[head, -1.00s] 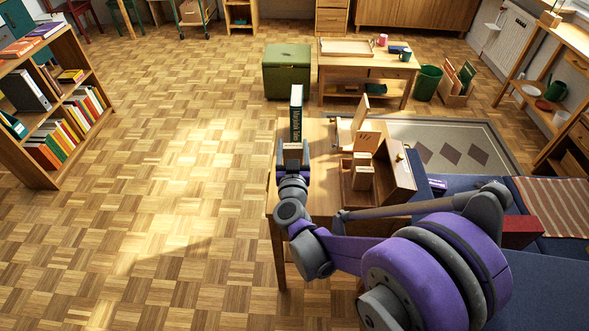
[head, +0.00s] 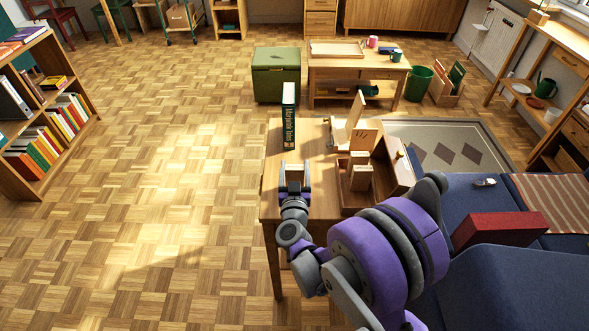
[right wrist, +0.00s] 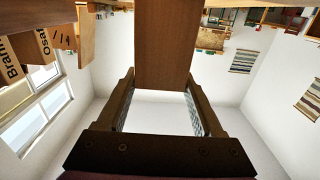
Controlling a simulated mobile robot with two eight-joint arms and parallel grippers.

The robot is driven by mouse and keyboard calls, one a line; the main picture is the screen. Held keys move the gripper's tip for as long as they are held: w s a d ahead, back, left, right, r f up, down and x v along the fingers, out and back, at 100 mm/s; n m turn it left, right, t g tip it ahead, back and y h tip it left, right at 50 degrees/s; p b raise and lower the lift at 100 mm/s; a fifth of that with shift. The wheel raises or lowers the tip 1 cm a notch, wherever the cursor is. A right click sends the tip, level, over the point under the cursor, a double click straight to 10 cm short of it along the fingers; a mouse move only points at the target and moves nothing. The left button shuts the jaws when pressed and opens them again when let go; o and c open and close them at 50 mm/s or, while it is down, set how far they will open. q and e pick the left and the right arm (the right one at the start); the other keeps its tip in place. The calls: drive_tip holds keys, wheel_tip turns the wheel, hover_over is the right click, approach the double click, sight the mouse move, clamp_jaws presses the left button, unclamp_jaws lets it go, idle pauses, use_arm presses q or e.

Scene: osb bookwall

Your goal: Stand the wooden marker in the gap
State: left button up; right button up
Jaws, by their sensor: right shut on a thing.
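My right gripper (head: 294,170) is low over the near left part of the wooden table (head: 305,160). In the right wrist view its two fingers (right wrist: 160,86) are shut on a plain brown wooden slab, the wooden marker (right wrist: 178,45). In the head view the marker is hard to tell from the tabletop. An open wooden box (head: 347,195) to the right holds upright wooden pieces (head: 361,160). Lettered pieces (right wrist: 40,45) show in the right wrist view. My left gripper is out of view.
A green chest (head: 276,75) and a low table (head: 350,65) stand behind. A bookcase (head: 75,85) is at the left. The parquet between is clear.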

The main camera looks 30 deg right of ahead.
drive_tip(key=shift+f, duration=0.1)
drive_tip(key=o, duration=1.4)
